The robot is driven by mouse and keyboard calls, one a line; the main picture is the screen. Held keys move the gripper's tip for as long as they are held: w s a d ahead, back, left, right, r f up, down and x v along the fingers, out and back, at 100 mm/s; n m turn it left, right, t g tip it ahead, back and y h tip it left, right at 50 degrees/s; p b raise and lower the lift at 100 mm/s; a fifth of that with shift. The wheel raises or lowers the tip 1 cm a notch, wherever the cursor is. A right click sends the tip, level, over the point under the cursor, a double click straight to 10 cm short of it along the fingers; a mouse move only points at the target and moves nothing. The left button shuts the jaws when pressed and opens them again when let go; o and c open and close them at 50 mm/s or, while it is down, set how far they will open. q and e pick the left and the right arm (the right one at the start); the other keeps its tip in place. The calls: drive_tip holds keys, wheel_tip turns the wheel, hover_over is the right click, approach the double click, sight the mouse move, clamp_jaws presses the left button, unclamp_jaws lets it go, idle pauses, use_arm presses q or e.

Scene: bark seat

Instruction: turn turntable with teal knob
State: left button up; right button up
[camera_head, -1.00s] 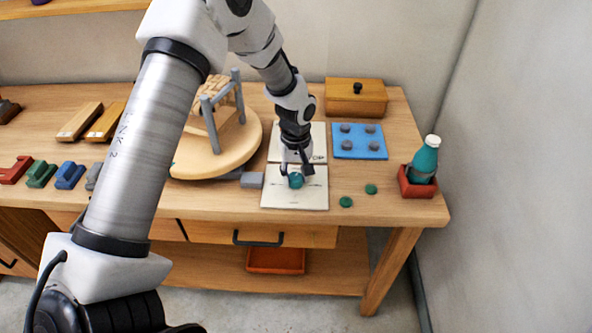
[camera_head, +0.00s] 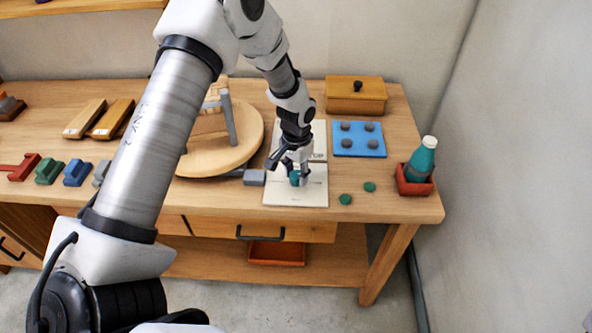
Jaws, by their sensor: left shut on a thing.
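The turntable (camera_head: 198,160) is a round wooden disc on the bench, partly hidden behind my left arm. A small wooden seat model with grey posts (camera_head: 229,118) stands on it. The teal knob (camera_head: 295,178) sits on a white card with a printed dial, to the right of the turntable. My left gripper (camera_head: 294,174) points down at the card and is shut on the teal knob, its fingers on either side of it. My right gripper is not in view.
Coloured blocks (camera_head: 48,170) line the left. A drawer handle (camera_head: 260,233) is below.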

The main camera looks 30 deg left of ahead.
use_arm(q)
drive_tip(key=m, duration=0.4)
drive_tip(key=shift+f+m, duration=0.1)
drive_tip(key=shift+m, duration=0.2)
drive_tip(key=m, duration=0.5)
drive_tip(key=shift+p, duration=0.3)
drive_tip(key=m, duration=0.5)
drive_tip(key=shift+m, duration=0.4)
drive_tip(key=m, duration=0.5)
drive_tip(key=shift+f, duration=0.1)
drive_tip(key=shift+m, duration=0.4)
drive_tip(key=o, duration=1.1)
drive_tip(key=shift+o, duration=0.2)
drive_tip(key=shift+w, duration=0.1)
